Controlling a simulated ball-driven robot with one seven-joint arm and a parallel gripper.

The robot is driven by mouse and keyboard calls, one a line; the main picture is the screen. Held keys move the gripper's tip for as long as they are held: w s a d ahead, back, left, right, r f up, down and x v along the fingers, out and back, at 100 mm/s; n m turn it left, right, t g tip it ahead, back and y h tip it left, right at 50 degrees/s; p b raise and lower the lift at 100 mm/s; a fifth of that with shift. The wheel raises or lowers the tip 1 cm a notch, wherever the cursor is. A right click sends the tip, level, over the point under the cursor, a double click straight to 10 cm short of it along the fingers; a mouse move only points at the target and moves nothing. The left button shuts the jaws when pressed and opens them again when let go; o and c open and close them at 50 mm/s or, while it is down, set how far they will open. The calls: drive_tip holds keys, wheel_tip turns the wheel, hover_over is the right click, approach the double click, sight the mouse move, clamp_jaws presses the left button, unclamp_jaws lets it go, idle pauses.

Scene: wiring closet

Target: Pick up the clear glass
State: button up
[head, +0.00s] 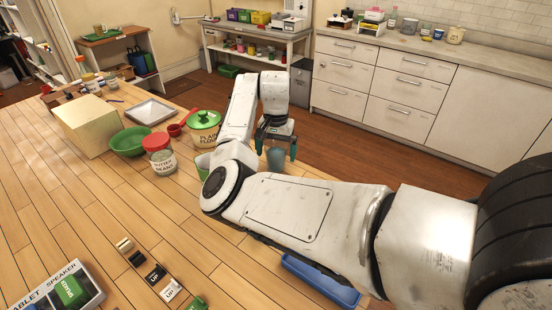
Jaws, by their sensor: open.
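A pale bluish, see-through glass (276,161) shows at the table's far right edge, just below and between the fingers of my gripper. My gripper (276,152) points down with its two teal fingers spread apart, one on each side of the glass in this view. I cannot tell whether the fingers touch it. The lower part of the glass is hidden behind my arm.
A green-lidded flour jar (204,130), a red-lidded bean jar (160,155), a green bowl (130,141) and a box (88,125) stand left of my gripper. A blue tray (322,283) is partly under my arm. The table's middle is clear.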

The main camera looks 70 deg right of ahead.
drive_tip(key=c, duration=1.3)
drive_tip(key=shift+o, duration=0.2)
drive_tip(key=shift+r, duration=0.1)
